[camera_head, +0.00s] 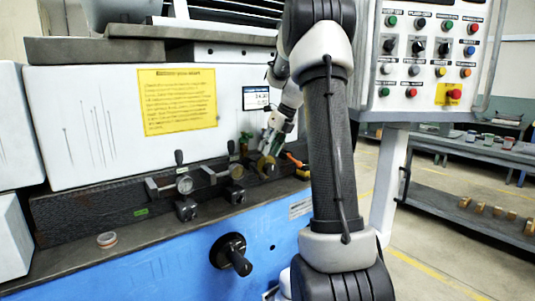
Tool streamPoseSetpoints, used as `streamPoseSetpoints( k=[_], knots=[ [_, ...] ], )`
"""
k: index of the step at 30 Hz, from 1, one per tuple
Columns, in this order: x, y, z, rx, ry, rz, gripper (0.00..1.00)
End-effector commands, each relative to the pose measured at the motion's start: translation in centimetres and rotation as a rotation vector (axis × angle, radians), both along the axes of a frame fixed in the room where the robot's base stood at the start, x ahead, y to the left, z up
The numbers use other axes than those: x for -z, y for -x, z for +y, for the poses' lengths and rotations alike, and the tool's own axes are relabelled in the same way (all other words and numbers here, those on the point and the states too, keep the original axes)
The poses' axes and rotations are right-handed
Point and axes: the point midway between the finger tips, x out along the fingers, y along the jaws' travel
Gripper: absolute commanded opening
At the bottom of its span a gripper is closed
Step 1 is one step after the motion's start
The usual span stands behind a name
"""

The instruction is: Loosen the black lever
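Several small black levers rise from the clamp fittings along the dark rail of the grinder. One black lever (179,158) stands upright at the left, above a round dial. Another black lever (231,148) stands further right. A third dark lever (245,139) is just left of my gripper (267,152). I cannot tell which one the task names.
A round black crank (231,252) sticks out of the blue front. A small round part (106,239) lies on the ledge at the left. A control panel (430,50) with several buttons hangs at the right. My arm hides part of the machine's right end.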

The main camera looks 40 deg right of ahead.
Motion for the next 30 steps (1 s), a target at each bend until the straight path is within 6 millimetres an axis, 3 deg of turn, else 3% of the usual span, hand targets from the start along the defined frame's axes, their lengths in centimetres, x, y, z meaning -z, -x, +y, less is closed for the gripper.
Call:
streamPoseSetpoints(
  k=[5, 8, 11, 14, 16, 18, 22, 27, 30],
  knots=[
    [0.0, 0.0, 0.0, 0.000, 0.000, 0.000, 0.35],
    [0.0, 0.2, -0.5, 0.009, -0.001, 0.001, 0.16],
    [0.8, 1.3, -2.8, 0.053, -0.007, 0.011, 0.00],
    [3.9, 4.3, -6.1, 0.132, -0.044, 0.062, 0.00],
    [7.8, 7.3, -6.8, 0.227, -0.151, 0.106, 0.00],
    [11.8, 10.4, -5.6, 0.316, -0.311, 0.130, 0.00],
    [16.1, 13.5, -1.7, 0.363, -0.559, 0.060, 0.00],
    [17.9, 14.4, 3.2, 0.403, -0.772, -0.240, 0.00],
    [17.5, 13.4, 4.3, 0.429, -0.752, -0.489, 0.00]
  ],
)
